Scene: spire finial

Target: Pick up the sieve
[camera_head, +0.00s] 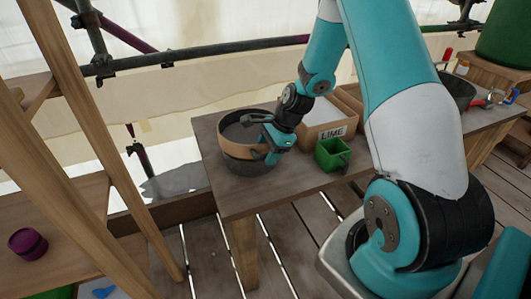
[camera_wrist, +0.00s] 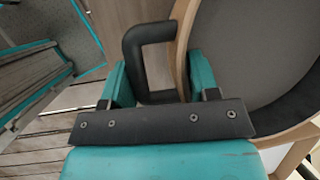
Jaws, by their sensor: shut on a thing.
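The sieve (camera_head: 238,133) is round, with a pale wooden rim, grey mesh and a black loop handle. In the head view it is at the left end of the wooden table, on or just above a dark round tub (camera_head: 248,168); I cannot tell whether they touch. My gripper (camera_head: 268,138) is at its right side and hides part of its rim. In the wrist view the sieve's mesh (camera_wrist: 255,50) fills the upper right. Its black handle (camera_wrist: 133,60) lies between the fingers of my gripper (camera_wrist: 160,85), which is shut on it.
On the wooden table (camera_head: 225,200), a green box (camera_head: 332,154) stands right of the sieve, before a carton marked LIME (camera_head: 322,131). A dark bowl (camera_head: 457,90) and tools are farther right. A wooden ladder-like frame (camera_head: 92,160) stands at left. The table's front left is clear.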

